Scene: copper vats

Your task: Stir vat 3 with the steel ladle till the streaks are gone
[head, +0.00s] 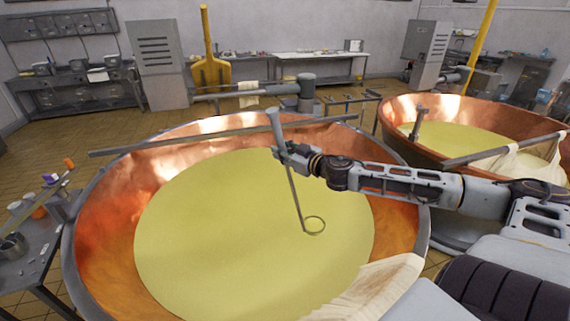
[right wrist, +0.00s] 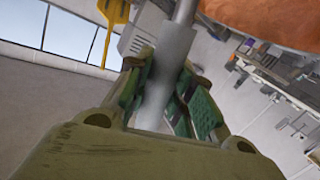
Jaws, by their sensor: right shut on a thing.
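A large copper vat (head: 105,225) fills the middle of the head view, full of smooth pale yellow liquid (head: 220,235); I see no streaks on its surface. No vat number is readable. My right gripper (head: 290,152) is above the liquid and shut on the grey handle of the steel ladle (head: 295,195). The ladle slants down, its round end over the vat's right-centre; I cannot tell whether it touches the liquid. In the right wrist view the handle (right wrist: 172,55) runs between the green finger pads of the gripper (right wrist: 165,92). My left gripper is out of view.
A metal bar (head: 200,140) spans the vat's back. A pale cloth (head: 375,288) hangs over its front right rim. A second copper vat (head: 395,110) stands at the right. A side table (head: 25,265) with small items is at the left. Tiled floor lies behind.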

